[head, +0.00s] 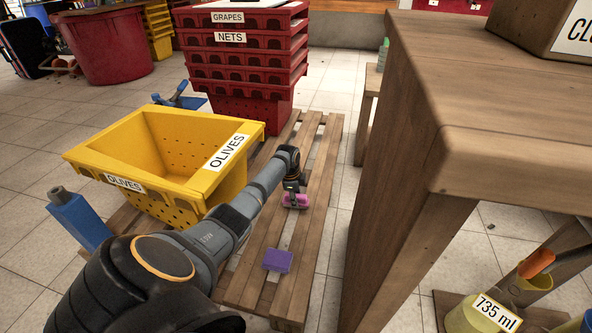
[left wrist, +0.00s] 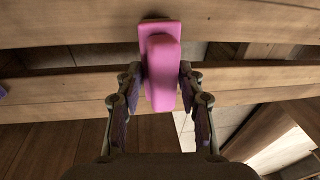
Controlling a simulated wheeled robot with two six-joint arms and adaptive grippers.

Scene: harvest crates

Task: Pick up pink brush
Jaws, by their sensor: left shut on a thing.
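The pink brush (head: 296,200) is low over the slats of the wooden pallet (head: 311,165), to the right of the yellow crate. It also shows in the left wrist view (left wrist: 161,70), between the fingers. My left gripper (head: 293,190) reaches down from above and is shut on the brush. In the left wrist view its two fingers (left wrist: 161,88) press on either side of the pink body. I cannot tell whether the brush touches the slats. My right gripper is in neither view.
A yellow crate labelled OLIVES (head: 150,150) and a stack of red crates (head: 240,60) stand on the pallet. A purple block (head: 278,260) lies on the near slats. A wooden table (head: 480,100) rises close on the right. A blue bottle (head: 78,218) stands at left.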

